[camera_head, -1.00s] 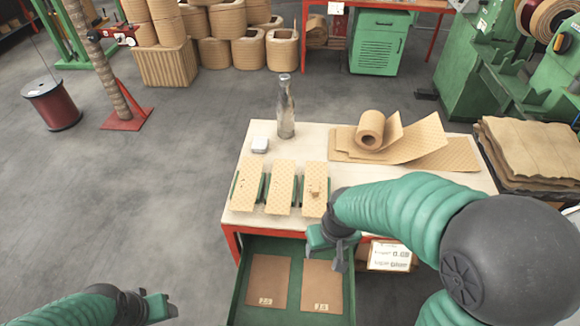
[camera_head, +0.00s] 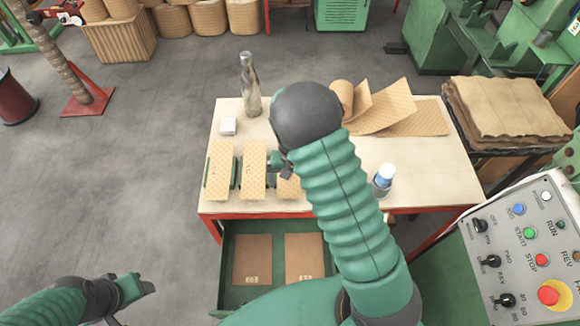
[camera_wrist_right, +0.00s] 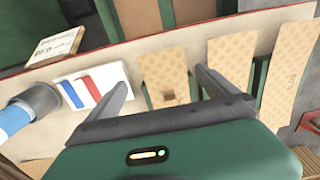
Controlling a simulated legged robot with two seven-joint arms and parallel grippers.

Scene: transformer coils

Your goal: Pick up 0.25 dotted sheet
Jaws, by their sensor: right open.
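Three tan dotted sheets lie side by side on the table: a left one (camera_head: 220,172), a middle one (camera_head: 253,172) and a right one (camera_head: 289,189), partly hidden by my right arm. Any thickness marks are too small to read. In the right wrist view, the sheet with a small brown piece on it (camera_wrist_right: 166,72) lies between and beyond the fingers; two more sheets (camera_wrist_right: 227,60) (camera_wrist_right: 292,85) lie to its right. My right gripper (camera_head: 281,163) is open and empty above the sheets; its fingers show in the wrist view (camera_wrist_right: 163,82). My left gripper (camera_head: 142,287) is off the table, lower left.
A blue-white bottle (camera_head: 384,178) stands right of my arm. An open drawer (camera_head: 232,295) holds brown sheets. A control panel (camera_head: 530,255) is at right.

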